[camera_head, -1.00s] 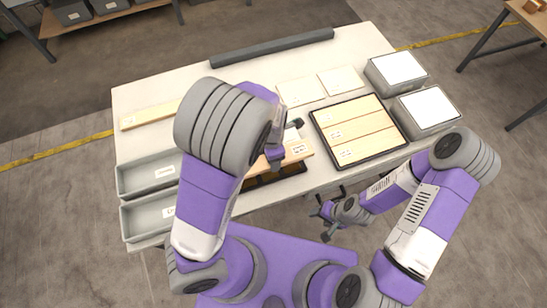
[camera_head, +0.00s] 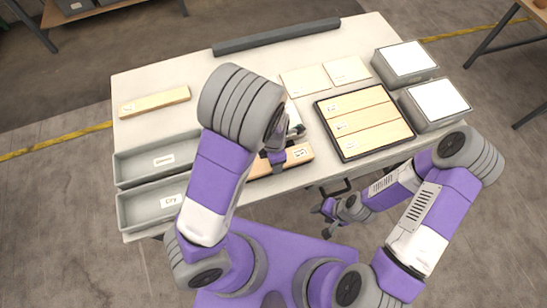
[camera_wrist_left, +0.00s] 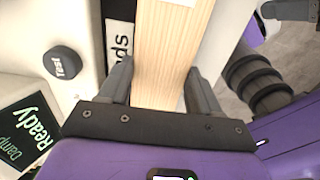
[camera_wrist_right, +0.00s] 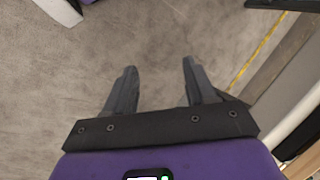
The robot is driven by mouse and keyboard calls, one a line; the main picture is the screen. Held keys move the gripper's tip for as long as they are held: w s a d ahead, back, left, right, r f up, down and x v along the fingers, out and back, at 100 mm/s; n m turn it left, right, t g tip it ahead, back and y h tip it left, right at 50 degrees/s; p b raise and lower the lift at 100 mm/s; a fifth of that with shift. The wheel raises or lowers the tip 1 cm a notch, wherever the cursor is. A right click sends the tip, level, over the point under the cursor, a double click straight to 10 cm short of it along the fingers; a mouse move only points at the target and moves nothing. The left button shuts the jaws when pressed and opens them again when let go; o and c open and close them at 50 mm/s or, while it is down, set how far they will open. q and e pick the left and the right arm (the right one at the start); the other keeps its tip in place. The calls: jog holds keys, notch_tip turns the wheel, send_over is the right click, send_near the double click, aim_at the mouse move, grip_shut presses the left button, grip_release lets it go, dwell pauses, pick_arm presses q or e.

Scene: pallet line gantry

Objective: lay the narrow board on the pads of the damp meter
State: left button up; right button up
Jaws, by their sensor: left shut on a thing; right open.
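My left gripper (camera_head: 276,156) is shut on a narrow pale board (camera_head: 297,157) at the front middle of the table. In the left wrist view the board (camera_wrist_left: 172,60) runs lengthwise between the fingers. The damp meter shows there as a white housing with a dark screen (camera_wrist_left: 22,135) reading "Damp Ready" and a black "Test" button (camera_wrist_left: 63,62). A partly covered label ending in "ds" lies beside the board. The pads are hidden under it; contact cannot be told. My right gripper (camera_head: 323,221) is open and empty, off the table's front edge.
Two grey bins, the front one labelled "Dry" (camera_head: 150,209), the other behind it (camera_head: 130,172), stand at left. Another board (camera_head: 155,101) lies behind them. A dark-rimmed tray (camera_head: 347,158) of boards and two white-topped boxes (camera_head: 405,62) are right. A grey bar (camera_head: 276,37) edges the back.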

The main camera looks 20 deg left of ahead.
pick_arm(q)
jog(key=o, duration=1.2)
jog(key=shift+c, duration=0.2)
notch_tip(320, 180, up, 12)
jog(key=p, duration=0.5)
jog(key=shift+r, duration=0.15)
